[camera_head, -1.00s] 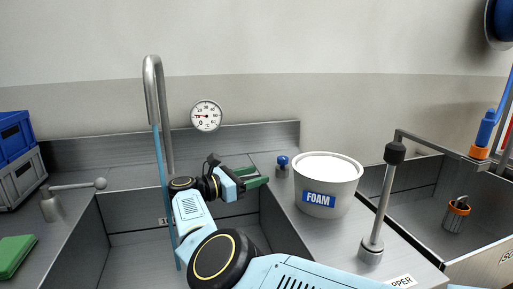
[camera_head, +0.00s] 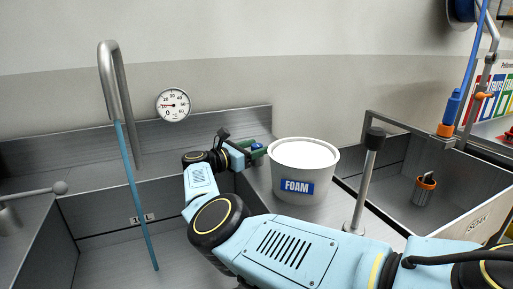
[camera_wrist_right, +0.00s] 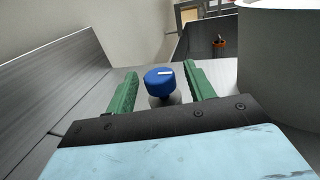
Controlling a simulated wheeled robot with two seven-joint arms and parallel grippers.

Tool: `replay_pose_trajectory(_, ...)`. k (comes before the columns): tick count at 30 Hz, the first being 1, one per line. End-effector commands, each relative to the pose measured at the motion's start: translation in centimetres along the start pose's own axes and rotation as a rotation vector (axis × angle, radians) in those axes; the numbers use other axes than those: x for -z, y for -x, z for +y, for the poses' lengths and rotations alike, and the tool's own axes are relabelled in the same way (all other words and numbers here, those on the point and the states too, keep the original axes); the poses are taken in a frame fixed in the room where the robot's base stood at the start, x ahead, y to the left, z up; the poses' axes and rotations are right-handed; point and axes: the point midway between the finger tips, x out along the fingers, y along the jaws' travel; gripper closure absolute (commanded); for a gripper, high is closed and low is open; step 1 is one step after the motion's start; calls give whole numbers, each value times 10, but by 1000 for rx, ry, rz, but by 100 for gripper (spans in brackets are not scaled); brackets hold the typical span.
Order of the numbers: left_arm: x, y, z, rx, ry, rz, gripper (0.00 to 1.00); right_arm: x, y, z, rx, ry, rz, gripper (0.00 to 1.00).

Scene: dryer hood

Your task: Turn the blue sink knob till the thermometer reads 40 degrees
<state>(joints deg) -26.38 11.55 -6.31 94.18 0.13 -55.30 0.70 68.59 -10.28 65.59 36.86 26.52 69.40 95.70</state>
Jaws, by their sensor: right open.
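The blue sink knob (camera_wrist_right: 159,80) sits on a grey metal stem in the right wrist view, with a white mark on its top. My right gripper (camera_wrist_right: 158,88) is open, its green fingers on either side of the knob with gaps showing. In the head view the right gripper (camera_head: 257,150) is over the sink's right rim, and the knob (camera_head: 256,147) is mostly hidden by the fingers. The round thermometer (camera_head: 173,105) is on the back wall; its needle points left, near the 20s, too small to read exactly. My left gripper is not in view.
A white FOAM bucket (camera_head: 303,165) stands close right of the gripper. A bent faucet (camera_head: 112,75) runs blue water into the left sink (camera_head: 100,221). A black-topped metal post (camera_head: 367,180) and the right basin (camera_head: 398,181) are further right.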

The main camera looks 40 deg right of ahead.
Motion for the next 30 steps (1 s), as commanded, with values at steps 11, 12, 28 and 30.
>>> replay_pose_trajectory(11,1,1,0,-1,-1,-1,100,0,-10,0,-1,1,1,47)
replay_pose_trajectory(12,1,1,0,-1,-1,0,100,0,-10,0,-1,1,1,47)
replay_pose_trajectory(28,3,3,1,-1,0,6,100,0,-9,0,-3,1,1,91)
replay_pose_trajectory(30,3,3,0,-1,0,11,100,0,-9,0,-7,1,0,91)
